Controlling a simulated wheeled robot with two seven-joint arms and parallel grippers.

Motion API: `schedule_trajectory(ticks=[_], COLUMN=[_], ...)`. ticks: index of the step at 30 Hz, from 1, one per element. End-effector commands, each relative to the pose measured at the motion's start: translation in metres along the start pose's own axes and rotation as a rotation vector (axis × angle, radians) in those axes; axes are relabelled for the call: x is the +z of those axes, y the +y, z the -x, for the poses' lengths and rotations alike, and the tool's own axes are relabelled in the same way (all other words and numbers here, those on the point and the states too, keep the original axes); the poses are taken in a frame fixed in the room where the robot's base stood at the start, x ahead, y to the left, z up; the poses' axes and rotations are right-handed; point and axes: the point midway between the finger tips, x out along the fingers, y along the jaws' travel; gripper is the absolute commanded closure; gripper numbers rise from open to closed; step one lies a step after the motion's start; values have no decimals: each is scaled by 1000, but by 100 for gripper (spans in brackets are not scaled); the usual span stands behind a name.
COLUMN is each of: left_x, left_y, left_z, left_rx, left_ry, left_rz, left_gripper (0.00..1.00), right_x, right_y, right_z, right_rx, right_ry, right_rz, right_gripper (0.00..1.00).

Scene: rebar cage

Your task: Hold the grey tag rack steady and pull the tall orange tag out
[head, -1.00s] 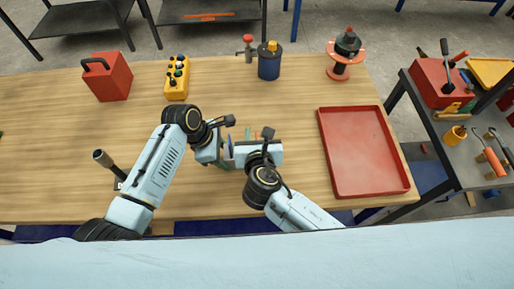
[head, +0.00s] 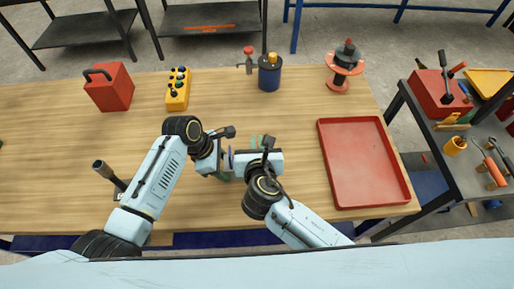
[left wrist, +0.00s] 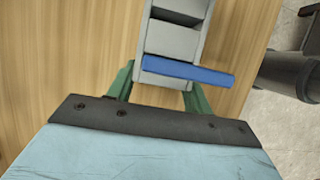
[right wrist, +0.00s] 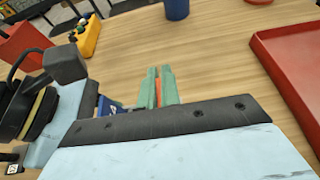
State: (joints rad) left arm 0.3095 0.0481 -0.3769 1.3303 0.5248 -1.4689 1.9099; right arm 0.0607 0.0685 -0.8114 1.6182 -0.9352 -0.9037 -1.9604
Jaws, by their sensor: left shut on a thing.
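The grey tag rack (left wrist: 172,42) fills the upper middle of the left wrist view, seen from above. My left gripper (left wrist: 158,82) is shut on it, a green finger on each side. A blue tag (left wrist: 190,71) sticks out across the rack. In the right wrist view, the orange tag (right wrist: 159,92) shows as a narrow strip between the green fingers of my right gripper (right wrist: 160,72). Whether both fingers press on it is not clear. In the head view, my left gripper (head: 224,174) and right gripper (head: 258,141) are close together, and the arms hide most of the rack.
A red tray (head: 365,160) lies right of the grippers. A red can (head: 108,86), a yellow control box (head: 178,90), a blue pot (head: 270,73) and a red-and-black spool (head: 343,66) stand at the back. A grey handle (head: 108,172) stands at left. Table between is clear.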

Motion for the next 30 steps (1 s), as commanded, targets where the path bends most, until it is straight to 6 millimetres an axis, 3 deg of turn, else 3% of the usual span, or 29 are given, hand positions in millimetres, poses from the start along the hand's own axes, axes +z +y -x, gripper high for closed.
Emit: schedule_trajectory(ticks=[12, 24, 25, 30], left_x=[0, 0, 0, 0], left_y=[0, 0, 0, 0], left_z=[0, 0, 0, 0], left_rx=[0, 0, 0, 0], left_ry=[0, 0, 0, 0], left_rz=[0, 0, 0, 0], left_gripper=[75, 75, 47, 25], right_x=[72, 82, 82, 82], right_y=[0, 0, 0, 0], right_z=[29, 34, 34, 34], right_rx=[1, 1, 1, 1], right_ry=[-3, 1, 1, 1], right_rz=[-2, 1, 1, 0], right_gripper=[100, 100, 100, 100])
